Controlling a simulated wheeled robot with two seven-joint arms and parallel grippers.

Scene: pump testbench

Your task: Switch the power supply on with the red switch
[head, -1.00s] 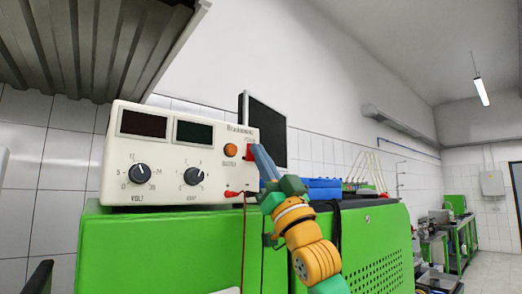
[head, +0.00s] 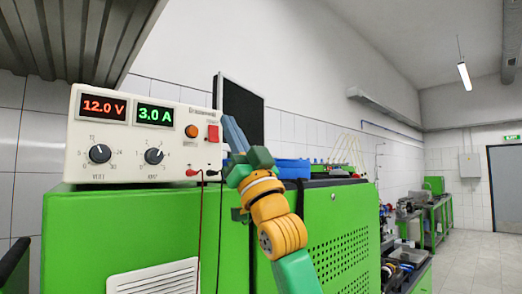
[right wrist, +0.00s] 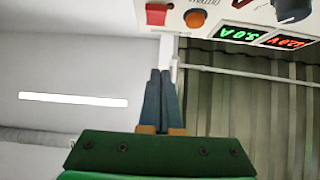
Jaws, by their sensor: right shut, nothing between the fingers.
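The white power supply (head: 125,165) stands on the green cabinet at the left of the head view. Its displays are lit and read 12.0 V in red and 3.0 A in green. The red switch (head: 213,133) is at the right end of its front panel, beside a round orange button (head: 192,131). The switch also shows in the right wrist view (right wrist: 156,14). My right gripper (head: 230,125) is shut and empty. Its blue fingertips are just right of the switch and, in the wrist view, apart from it. My left gripper is not in view.
The green cabinet (head: 75,225) bears the supply. Red and black leads (head: 201,235) hang from the panel below the switch. A dark monitor (head: 240,110) and blue boxes (head: 290,170) are behind my right gripper. A corrugated panel (head: 75,35) hangs above the supply.

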